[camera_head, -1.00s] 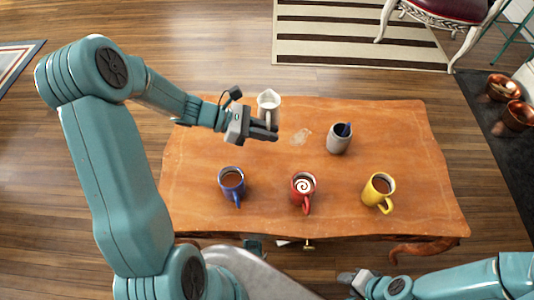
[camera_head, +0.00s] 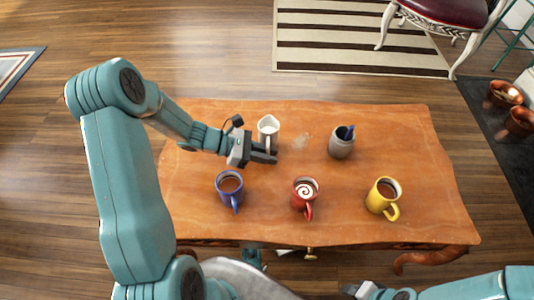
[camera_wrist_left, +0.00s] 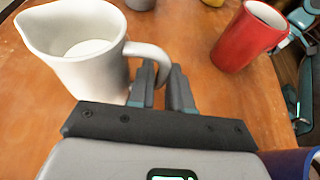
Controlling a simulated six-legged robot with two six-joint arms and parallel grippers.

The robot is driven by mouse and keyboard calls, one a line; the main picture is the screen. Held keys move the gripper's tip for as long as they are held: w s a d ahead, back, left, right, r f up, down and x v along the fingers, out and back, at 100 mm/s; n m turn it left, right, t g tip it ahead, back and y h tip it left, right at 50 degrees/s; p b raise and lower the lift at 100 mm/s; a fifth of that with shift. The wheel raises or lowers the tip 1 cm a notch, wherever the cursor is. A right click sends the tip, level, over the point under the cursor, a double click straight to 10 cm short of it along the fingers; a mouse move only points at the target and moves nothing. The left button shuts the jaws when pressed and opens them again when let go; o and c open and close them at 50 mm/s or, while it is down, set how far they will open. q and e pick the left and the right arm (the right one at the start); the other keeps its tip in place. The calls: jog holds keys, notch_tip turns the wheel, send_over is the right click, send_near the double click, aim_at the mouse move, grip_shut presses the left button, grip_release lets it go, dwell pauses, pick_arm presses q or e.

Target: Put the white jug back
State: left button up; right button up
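The white jug (camera_head: 268,127) is upright at the back left part of the orange wooden table (camera_head: 400,130), with its handle toward me. My left gripper (camera_head: 265,152) is at the near side of the jug, its fingers close together around the handle. In the left wrist view the jug (camera_wrist_left: 80,50) shows its spout at the left and pale liquid inside; the left gripper's fingers (camera_wrist_left: 165,90) hide the lower handle. I cannot tell whether its base touches the table. My right gripper (camera_head: 352,288) is low at the bottom edge, in front of the table; its fingers are too small to read.
A blue mug (camera_head: 229,188), a red mug (camera_head: 305,193) and a yellow mug (camera_head: 382,196) stand along the near side. A grey cup (camera_head: 341,146) with a blue item stands at the back right. A pale mark (camera_head: 300,142) lies right of the jug.

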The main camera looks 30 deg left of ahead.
pick_arm(q)
jog(key=o, duration=0.3)
jog(key=shift+r, duration=0.1)
jog(key=shift+s+a+r+p, duration=0.1)
jog(key=shift+a+r+p, duration=0.1)
jog(key=shift+p, duration=0.1)
jog(key=p+v, duration=0.3)
jog(key=v, duration=0.8)
jog(key=shift+s+a+r, duration=0.1)
jog(key=shift+s+a, duration=0.05)
jog(key=shift+a, duration=0.05)
jog(key=shift+p, duration=0.3)
